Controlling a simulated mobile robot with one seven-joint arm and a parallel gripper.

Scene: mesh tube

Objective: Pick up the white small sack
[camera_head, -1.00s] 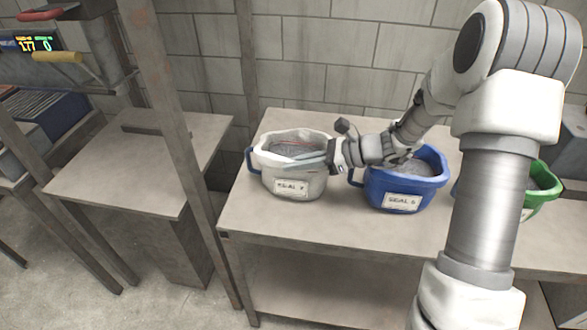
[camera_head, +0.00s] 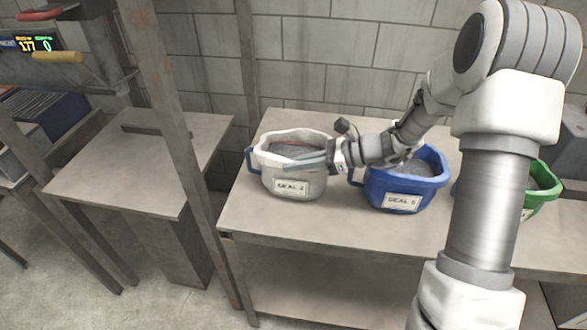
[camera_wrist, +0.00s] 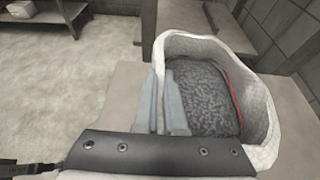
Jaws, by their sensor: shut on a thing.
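The white small sack (camera_head: 294,183) stands upright on the table at the left of a row of sacks. It has a label on its front, a blue handle on its left side and grey granular stuff inside. My gripper (camera_head: 310,162) reaches in from the right at the sack's rim. In the wrist view the sack (camera_wrist: 262,110) opens upward, and my gripper (camera_wrist: 163,105) is at its near left wall, fingers close together. The gripper is shut on the sack's rim; the pinched part is mostly hidden between the fingers.
A blue sack (camera_head: 400,190) stands close to the right, under my forearm. A green sack (camera_head: 543,190) is farther right, partly behind my arm. A metal post (camera_head: 180,150) rises left of the table (camera_head: 250,215). A lower bench (camera_head: 120,165) stands beyond the post.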

